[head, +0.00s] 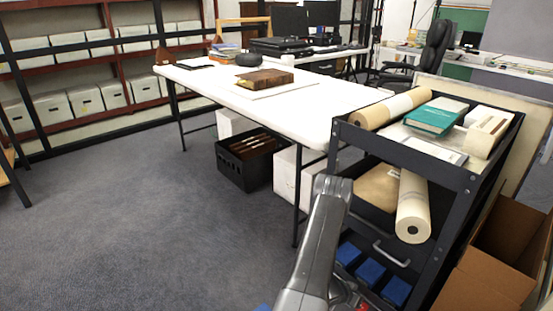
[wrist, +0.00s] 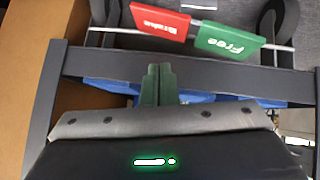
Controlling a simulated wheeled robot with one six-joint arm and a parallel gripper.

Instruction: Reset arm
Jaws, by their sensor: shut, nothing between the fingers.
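My gripper (wrist: 158,84) shows in the wrist view with its two greenish fingers pressed together, shut and empty. A red "Brake" tag (wrist: 160,20) and a green "Free" tag (wrist: 229,40) are at the top of the wrist view. In the head view my grey arm (head: 318,245) rises from the bottom, in front of the black cart. The gripper itself does not show in the head view.
A black cart (head: 465,180) with rolls and books stands close at the right, beside an open cardboard box (head: 505,245). A white table (head: 315,105) is ahead, with a black crate (head: 245,160) under it. Shelves of white boxes (head: 85,100) line the back left. Carpet at left is clear.

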